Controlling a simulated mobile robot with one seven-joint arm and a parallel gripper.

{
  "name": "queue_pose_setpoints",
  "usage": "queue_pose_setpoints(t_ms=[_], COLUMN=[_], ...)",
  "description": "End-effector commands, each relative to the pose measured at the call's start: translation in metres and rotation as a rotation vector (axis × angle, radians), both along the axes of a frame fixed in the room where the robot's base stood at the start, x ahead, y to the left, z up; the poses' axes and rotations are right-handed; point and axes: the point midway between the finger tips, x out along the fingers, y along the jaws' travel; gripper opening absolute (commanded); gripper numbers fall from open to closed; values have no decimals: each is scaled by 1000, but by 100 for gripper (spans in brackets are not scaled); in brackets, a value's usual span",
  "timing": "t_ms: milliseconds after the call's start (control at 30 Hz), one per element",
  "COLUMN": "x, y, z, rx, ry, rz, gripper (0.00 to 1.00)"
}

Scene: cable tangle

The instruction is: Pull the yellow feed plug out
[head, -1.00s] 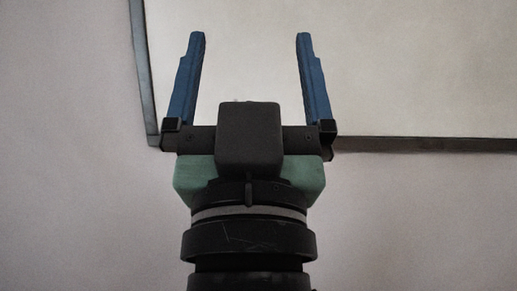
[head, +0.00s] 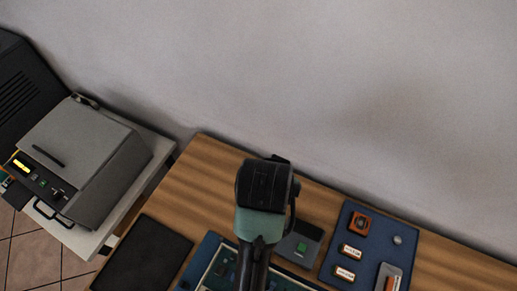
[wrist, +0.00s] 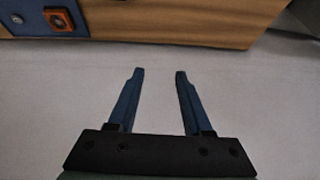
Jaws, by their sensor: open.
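I cannot make out a yellow feed plug or its cable in either view. My gripper (wrist: 159,72) shows in the wrist view with its two blue fingers apart and nothing between them. The pale wall lies behind the fingers. In the head view my arm rises over the bench and hides part of it; the fingers are not visible there. A blue panel (head: 333,262) at the right of the bench carries an orange square part (head: 359,224), which also shows in the wrist view (wrist: 59,19).
The wooden bench (head: 190,190) stands along the wall. A black mat (head: 143,255), a framed blue board (head: 203,262) and a grey box with a green button (head: 301,247) are on it. A grey machine (head: 80,155) stands on a white table at left.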

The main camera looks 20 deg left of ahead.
Motion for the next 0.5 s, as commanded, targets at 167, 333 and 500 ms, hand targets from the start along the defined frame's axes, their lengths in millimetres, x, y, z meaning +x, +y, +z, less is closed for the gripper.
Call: queue_pose_setpoints(t_ms=[167, 333, 500], x=[-93, -122, -123], y=[6, 7, 6], z=[-80, -98, -119], rx=[-55, -77, -78], ry=[378, 487, 490], rz=[-8, -12, -12], gripper=[50, 50, 50])
